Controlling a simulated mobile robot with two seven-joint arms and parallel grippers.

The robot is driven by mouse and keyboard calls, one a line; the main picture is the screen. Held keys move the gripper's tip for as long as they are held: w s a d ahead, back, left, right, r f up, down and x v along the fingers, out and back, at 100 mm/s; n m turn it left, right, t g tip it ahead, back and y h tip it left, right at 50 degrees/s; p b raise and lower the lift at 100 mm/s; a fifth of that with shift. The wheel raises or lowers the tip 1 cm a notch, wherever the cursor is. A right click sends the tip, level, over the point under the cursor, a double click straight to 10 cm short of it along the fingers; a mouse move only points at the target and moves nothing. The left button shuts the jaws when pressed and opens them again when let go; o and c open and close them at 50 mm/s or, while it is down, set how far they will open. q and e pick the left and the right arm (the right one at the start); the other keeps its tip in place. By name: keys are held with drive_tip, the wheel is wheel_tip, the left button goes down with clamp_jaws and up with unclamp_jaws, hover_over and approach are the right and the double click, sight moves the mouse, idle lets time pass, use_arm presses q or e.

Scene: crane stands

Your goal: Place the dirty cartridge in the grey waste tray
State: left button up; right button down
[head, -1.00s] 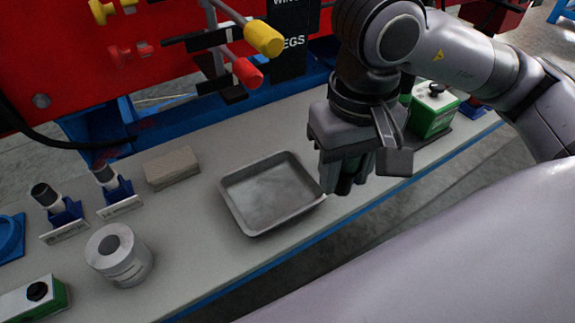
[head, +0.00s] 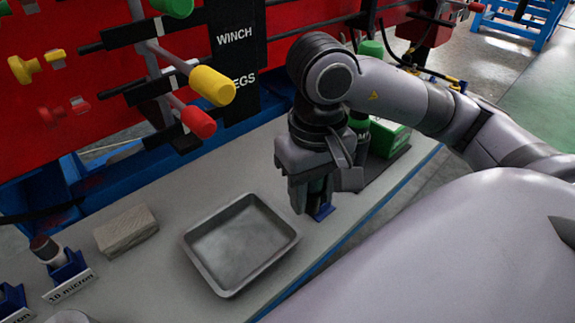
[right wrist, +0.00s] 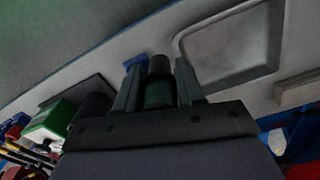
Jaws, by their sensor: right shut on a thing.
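My right gripper (head: 315,200) points down just right of the grey waste tray (head: 197,268). It is shut on a dark, greenish cylinder (right wrist: 159,92), which I take to be the dirty cartridge. The fingers mostly hide the cylinder in the head view. A small blue holder (head: 325,212) is on the bench beside the fingertips. It also shows in the right wrist view (right wrist: 134,62), close to the cylinder's end; I cannot tell whether the cylinder touches it. The tray is empty and also shows in the right wrist view (right wrist: 275,68). My left gripper is not in view.
A beige block (head: 126,230) lies left of the tray. A cartridge in a blue stand (head: 68,267) with a "10 micron" label is farther left. A green and white box (head: 388,138) is behind the gripper. Yellow and red handles (head: 212,86) stick out above the bench.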

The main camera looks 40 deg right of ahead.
drive_tip(key=w+d+f, duration=0.1)
drive_tip(key=w, duration=0.2)
drive_tip(key=w+d+f, duration=0.1)
drive_tip(key=w+d, duration=0.1)
drive_tip(key=w, duration=0.2)
drive_tip(key=w+d, duration=0.1)
drive_tip(key=w, duration=0.3)
drive_tip(key=shift+d+f, duration=0.15)
drive_tip(key=shift+f, duration=0.25)
drive_tip(key=shift+f+b, duration=0.4)
drive_tip(key=shift+f, duration=1.7)
drive_tip(key=shift+f, duration=0.1)
drive_tip(key=shift+f+b, duration=0.15)
drive_tip(key=shift+b, duration=0.15)
drive_tip(key=c, duration=0.7)
unclamp_jaws()
